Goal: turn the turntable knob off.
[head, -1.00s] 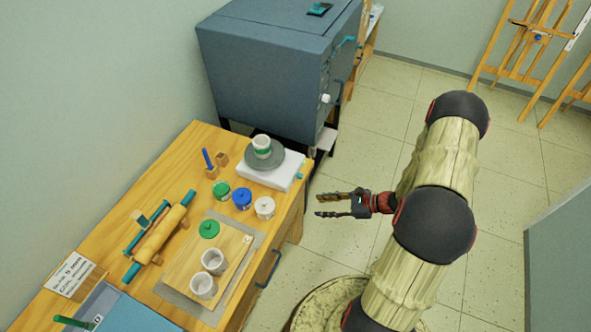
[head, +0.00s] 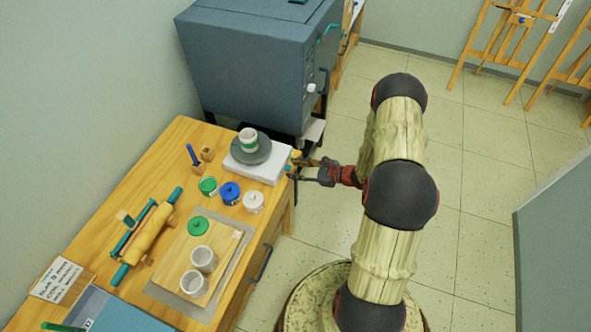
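The turntable has a white base (head: 262,172) and a grey round plate (head: 266,152), and stands at the far right corner of the wooden table. Contact with the knob cannot be made out.
Green (head: 208,187), blue (head: 231,193) and white (head: 253,202) jars stand in front of the turntable. Two cups (head: 203,259) stand on a board, and a rolling pin (head: 148,239) lies to the left. A blue-grey kiln (head: 255,80) stands behind the table. Floor to the right is open.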

